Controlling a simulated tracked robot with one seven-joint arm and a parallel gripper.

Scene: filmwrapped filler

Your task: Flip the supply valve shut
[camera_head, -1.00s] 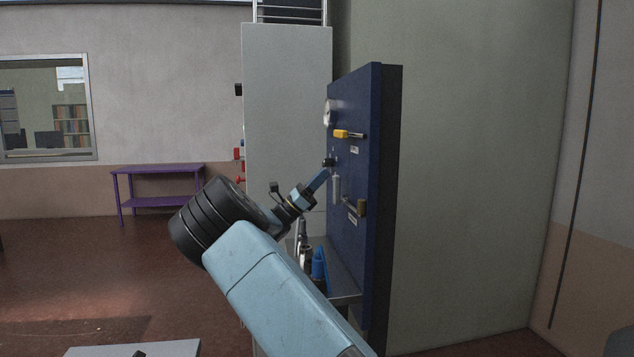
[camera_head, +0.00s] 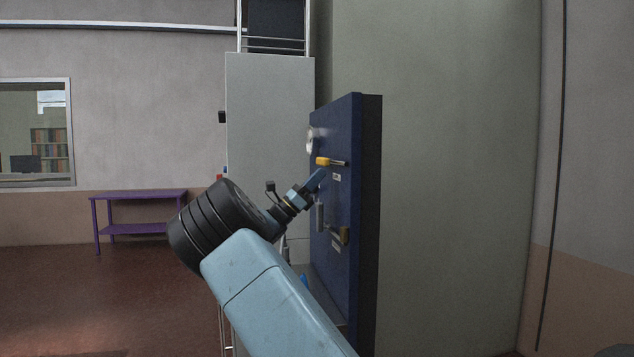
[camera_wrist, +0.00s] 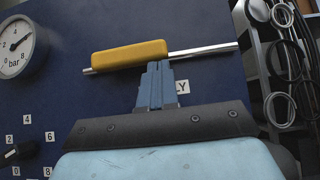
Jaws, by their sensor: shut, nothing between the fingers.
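A valve lever with a yellow grip (camera_head: 323,161) sticks out near the top of the blue panel (camera_head: 341,130). In the wrist view its yellow grip (camera_wrist: 130,56) lies along a shiny metal bar, nearly level and slightly tilted. My gripper (camera_head: 318,174) is shut and empty, just below the yellow grip. In the wrist view my blue fingertips (camera_wrist: 157,66) are at the lower edge of the grip's right part. I cannot tell whether they touch it. A white label ending in "LY" (camera_wrist: 183,86) is partly hidden behind my fingers.
A pressure gauge (camera_wrist: 14,45) is left of the lever, with a black knob (camera_wrist: 14,154) among number labels below it. Coiled cables (camera_wrist: 284,60) hang at the right. A purple table (camera_head: 140,195) stands far left.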

